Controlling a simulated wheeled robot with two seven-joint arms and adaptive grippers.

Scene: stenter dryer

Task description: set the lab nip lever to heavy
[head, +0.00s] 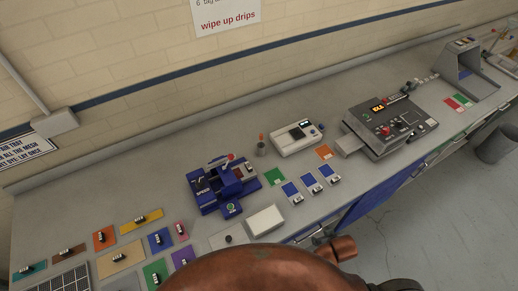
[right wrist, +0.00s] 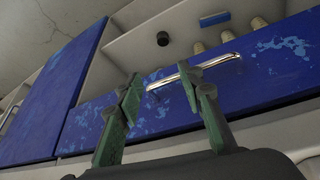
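A small blue machine (head: 218,188) stands on the bench in the middle of the head view, with "SPEED" lettering on its front left. A lever with a red knob (head: 230,157) sits at its top; I take this as the nip lever. Any light or heavy marks are too small to read. My right gripper (right wrist: 160,80) shows in the right wrist view, its two green fingers spread apart with nothing between them. It faces a blue panel with a metal handle (right wrist: 195,70), away from the blue machine. My left gripper is not in view.
A white box device (head: 297,139) and a grey control unit (head: 390,125) stand right of the blue machine. A white tray (head: 266,220) lies in front of it. Coloured swatches cover the bench's left. A small cup (head: 261,148) with an orange-tipped item stands behind the machine.

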